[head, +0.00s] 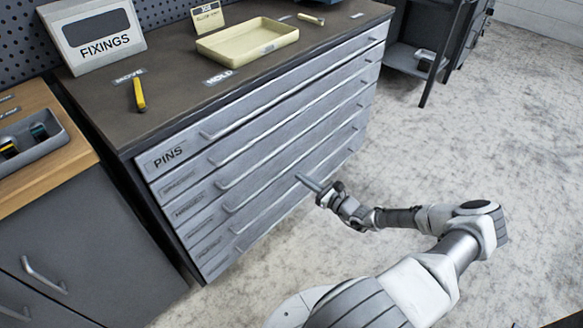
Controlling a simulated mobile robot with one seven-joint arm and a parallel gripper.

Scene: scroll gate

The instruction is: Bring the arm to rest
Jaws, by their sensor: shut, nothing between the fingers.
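My gripper (310,183) is at the end of my arm, which reaches out from the lower right and is bent at the elbow. The gripper is shut and empty. It points toward the front of the grey drawer cabinet (262,137), and in this view it overlaps the lower drawers. I cannot tell how far it is from the drawer fronts. All the drawers look closed, and the top one is labelled PINS.
On the cabinet top lie a cream tray (247,41), a yellow-handled tool (139,95) and a FIXINGS box (92,33). A wooden-topped bench (40,150) with a grey bin (33,139) stands at the left. The floor (450,150) to the right is clear.

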